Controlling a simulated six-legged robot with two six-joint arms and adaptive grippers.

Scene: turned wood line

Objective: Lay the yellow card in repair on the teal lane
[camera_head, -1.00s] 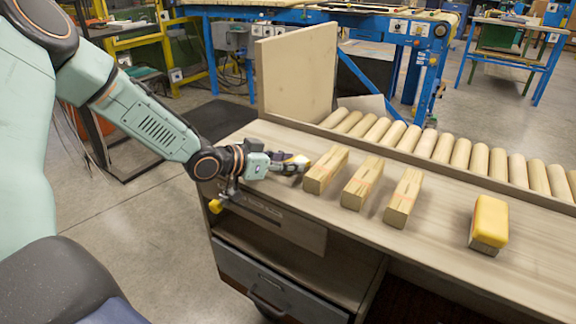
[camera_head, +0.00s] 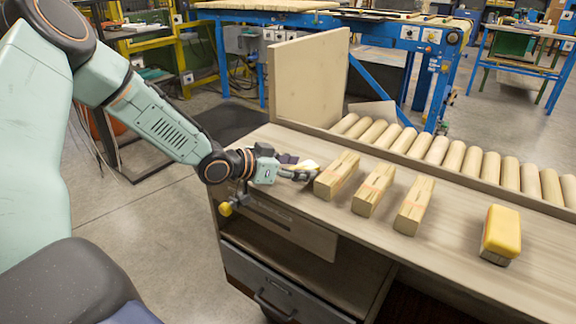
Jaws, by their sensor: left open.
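My left gripper (camera_head: 302,174) is open at the left end of the wooden bench (camera_head: 462,240), just left of the nearest wood block. A small pale-yellow piece (camera_head: 308,165) shows just behind its fingers, partly hidden by them; it may be the yellow card, but it is too small to tell. A dark purple bit (camera_head: 287,158) shows beside it. I cannot make out a teal lane. My right gripper is not in view.
Three wood blocks with faint red lines, the left (camera_head: 337,175), middle (camera_head: 373,190) and right (camera_head: 414,206), lie in a row. A yellow-topped brush-like block (camera_head: 502,232) stands further right. Wooden rollers (camera_head: 453,157) run behind; an upright board (camera_head: 310,80) stands at the back left.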

